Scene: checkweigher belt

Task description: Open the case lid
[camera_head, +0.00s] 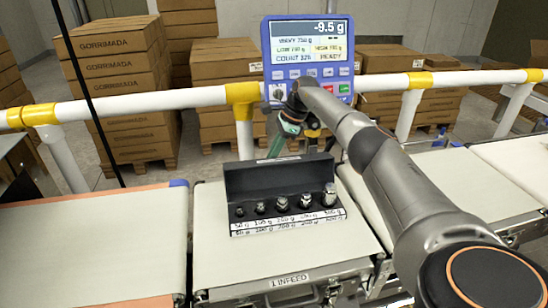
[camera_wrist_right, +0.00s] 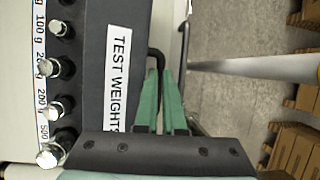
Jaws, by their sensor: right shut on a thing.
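The black test-weight case (camera_head: 285,205) sits on the infeed belt, with several metal weights in a row and a white label strip along its front. Its lid (camera_head: 240,180) stands up behind the weights, so the case is open. In the right wrist view the lid (camera_wrist_right: 92,95) shows a "TEST WEIGHTS" label. My right gripper (camera_head: 290,122) is at the lid's top edge, reaching in from behind it. In the wrist view its green fingers (camera_wrist_right: 163,75) are closed on the lid's dark bent handle (camera_wrist_right: 155,57). My left gripper is in neither view.
A white rail (camera_head: 180,97) with yellow joints runs behind the belts. A blue display (camera_head: 309,60) reading -9.5 g stands above it. Stacked cartons (camera_head: 118,75) are beyond. The left belt (camera_head: 95,240) and the front of the infeed belt (camera_head: 270,260) are clear.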

